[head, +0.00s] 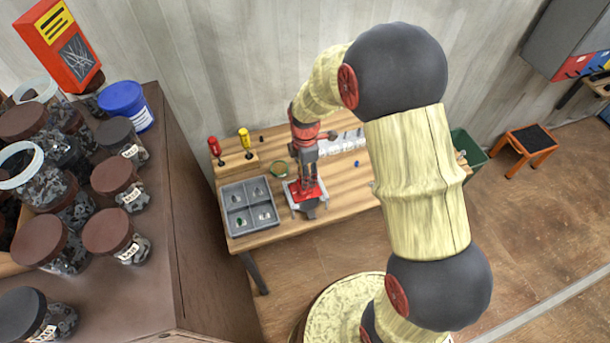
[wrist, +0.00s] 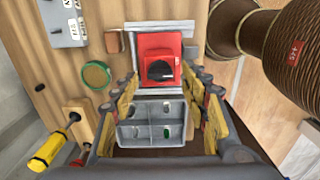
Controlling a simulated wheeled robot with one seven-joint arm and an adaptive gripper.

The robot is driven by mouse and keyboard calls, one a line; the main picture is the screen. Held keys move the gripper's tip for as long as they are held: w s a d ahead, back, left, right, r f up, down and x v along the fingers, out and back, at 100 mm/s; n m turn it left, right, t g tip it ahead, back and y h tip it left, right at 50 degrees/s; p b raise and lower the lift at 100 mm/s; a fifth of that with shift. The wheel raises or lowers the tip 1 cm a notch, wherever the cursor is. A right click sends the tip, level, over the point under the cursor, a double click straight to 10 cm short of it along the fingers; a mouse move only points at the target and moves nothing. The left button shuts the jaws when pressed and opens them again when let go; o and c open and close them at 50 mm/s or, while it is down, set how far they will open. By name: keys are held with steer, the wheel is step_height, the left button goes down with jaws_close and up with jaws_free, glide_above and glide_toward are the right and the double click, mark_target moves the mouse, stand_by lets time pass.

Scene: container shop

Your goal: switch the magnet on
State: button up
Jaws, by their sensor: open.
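The magnet switch is a red block with a round black knob (wrist: 161,70) on its face, in the upper middle of the wrist view. In the head view its red body (head: 309,192) sits on a grey base on the wooden bench. My gripper (wrist: 162,80) is open, its two fingers left and right of the red block in the wrist view. Whether the fingers touch it I cannot tell. In the head view my gripper (head: 308,158) hangs above the red block and partly hides it. The knob's setting cannot be read.
A grey divided tray (head: 235,222) with small parts stands left of the switch. Behind it stand a red screwdriver (head: 215,147) and a yellow screwdriver (head: 245,138). A green tape ring (head: 279,169) lies nearby. A cabinet with jars (head: 165,250) stands left of the bench.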

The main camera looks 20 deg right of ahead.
step_height(320, 180, up, 11)
steer(key=shift+f, duration=0.15)
stand_by(0.6)
steer(key=s+r+m+t+b, duration=0.2)
steer(key=s+m+t+b, duration=0.3)
steer(key=s+m+b, duration=1.1)
steer(key=s+m, duration=0.2)
steer(key=s, duration=0.5)
steer(key=shift+r+t+b, duration=0.3)
steer(key=shift+b, duration=0.1)
